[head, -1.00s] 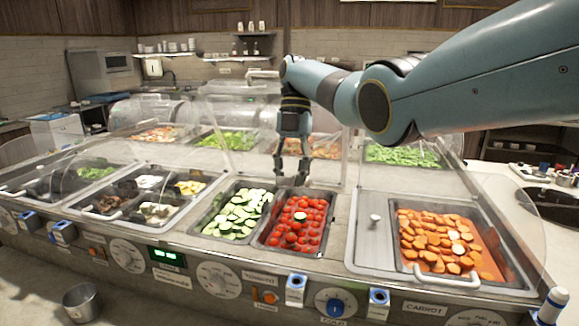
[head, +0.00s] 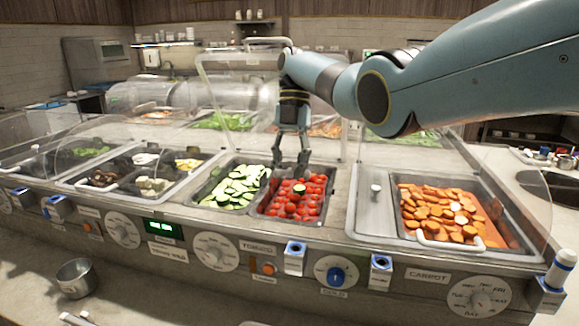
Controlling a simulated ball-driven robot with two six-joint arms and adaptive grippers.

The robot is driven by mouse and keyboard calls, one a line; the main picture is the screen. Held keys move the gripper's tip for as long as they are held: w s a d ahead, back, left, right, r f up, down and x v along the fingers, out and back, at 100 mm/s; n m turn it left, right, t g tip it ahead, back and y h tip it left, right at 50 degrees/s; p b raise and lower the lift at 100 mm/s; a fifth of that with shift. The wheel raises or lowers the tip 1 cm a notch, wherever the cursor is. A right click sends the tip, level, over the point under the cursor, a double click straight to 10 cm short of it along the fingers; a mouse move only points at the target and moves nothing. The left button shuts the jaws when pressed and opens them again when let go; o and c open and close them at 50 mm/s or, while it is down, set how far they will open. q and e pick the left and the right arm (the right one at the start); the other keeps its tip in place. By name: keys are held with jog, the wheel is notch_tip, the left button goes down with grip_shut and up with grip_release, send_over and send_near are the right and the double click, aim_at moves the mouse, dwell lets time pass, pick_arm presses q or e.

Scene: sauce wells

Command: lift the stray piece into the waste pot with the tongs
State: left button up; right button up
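A green cucumber slice (head: 299,189), the apparent stray piece, lies on the red tomatoes (head: 312,204) in their well. My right gripper (head: 291,170) hangs, fingers down, at the far edge of the tomato well, just behind the slice in the picture. Its two fingers are spread, and I see nothing between them. A small metal pot (head: 76,278), apparently the waste pot, stands on the front counter at the lower left. I cannot make out the tongs for certain; a pale bar (head: 75,319) is cut off at the bottom edge. My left gripper is out of view.
Sliced cucumber (head: 236,187) fills the well left of the tomatoes, and carrot pieces (head: 437,213) fill one at the right. Clear guards (head: 458,160) stand over parts of the counter. Knobs and blue-topped holders (head: 295,257) line the front panel. The counter around the pot is mostly bare.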

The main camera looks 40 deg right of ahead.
jog(key=shift+s, duration=0.1)
jog(key=shift+f, duration=0.15)
dwell(0.5)
jog(key=shift+f, duration=0.15)
jog(key=shift+f+b, duration=0.45)
jog(key=shift+f, duration=0.35)
jog(key=shift+f, duration=0.1)
jog(key=shift+f+b, duration=0.5)
jog(key=shift+f, duration=0.05)
jog(key=shift+c, duration=0.2)
